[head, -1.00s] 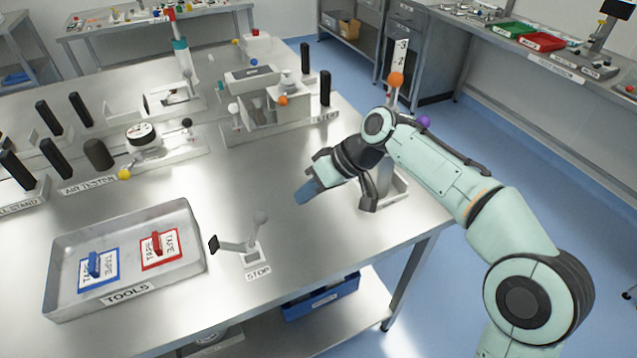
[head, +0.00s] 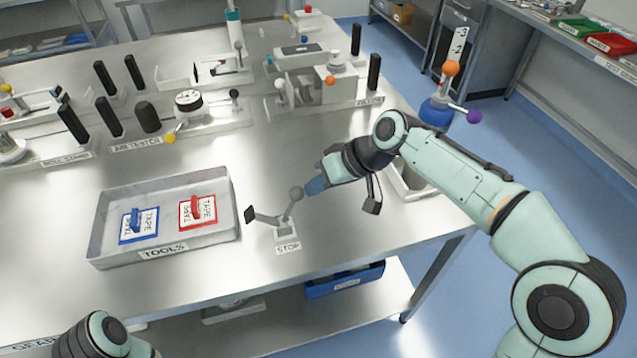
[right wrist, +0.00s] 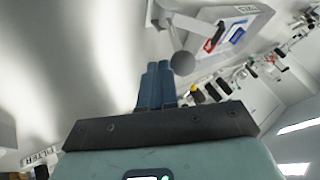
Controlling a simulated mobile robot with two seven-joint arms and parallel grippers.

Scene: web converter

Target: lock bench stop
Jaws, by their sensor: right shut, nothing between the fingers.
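The bench stop (head: 286,231) stands near the front edge of the bench, behind its STOP label. Its lever carries a grey ball knob (head: 296,193) leaning up and right, and an arm with a black pad (head: 250,214) reaches left. My right gripper (head: 314,187) is shut and empty, its blue fingertips just right of the knob. In the right wrist view the closed fingers (right wrist: 157,85) point toward the grey knob (right wrist: 183,63), which is close beside the tips; I cannot tell whether they touch. Part of my left arm shows at bottom left, but its gripper is out of view.
A metal TOOLS tray (head: 165,252) with a blue and a red tape tag is left of the stop. Fixtures with black posts and a dial gauge (head: 188,101) line the back. A blue bin (head: 345,282) sits on the lower shelf. Bare bench lies behind the stop.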

